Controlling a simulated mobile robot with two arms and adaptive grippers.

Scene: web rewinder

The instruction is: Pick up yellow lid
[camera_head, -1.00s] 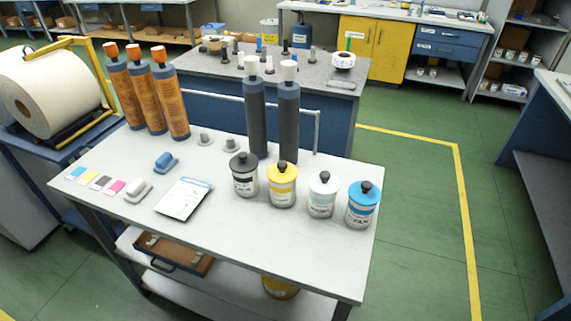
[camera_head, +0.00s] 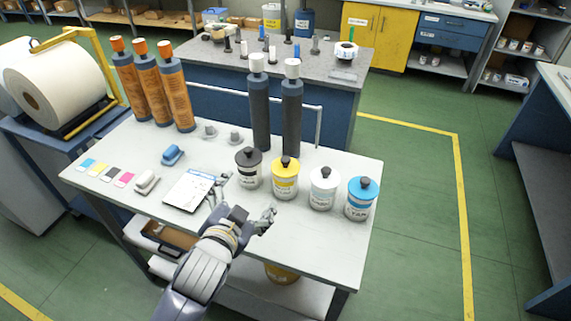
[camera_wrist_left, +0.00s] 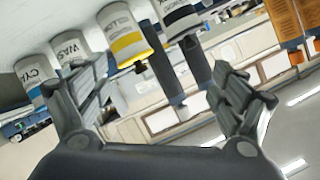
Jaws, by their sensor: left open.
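The yellow lid (camera_head: 285,163), with a black knob, sits on a white can with a yellow band on the table (camera_head: 318,250). It also shows, upside down, in the left wrist view (camera_wrist_left: 130,47), between the two fingers and apart from them. My left gripper (camera_head: 247,196) is open and empty, in front of the can and a little left of it. Its spread fingers also show in the left wrist view (camera_wrist_left: 160,80). My right gripper is in neither view.
A black-lidded can (camera_head: 249,168) stands left of the yellow one. A white-lidded can (camera_head: 323,188) and a blue-lidded can (camera_head: 361,198) stand right. Two tall dark cartridges (camera_head: 291,110) rise behind. A clipboard (camera_head: 188,191) lies left of my gripper.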

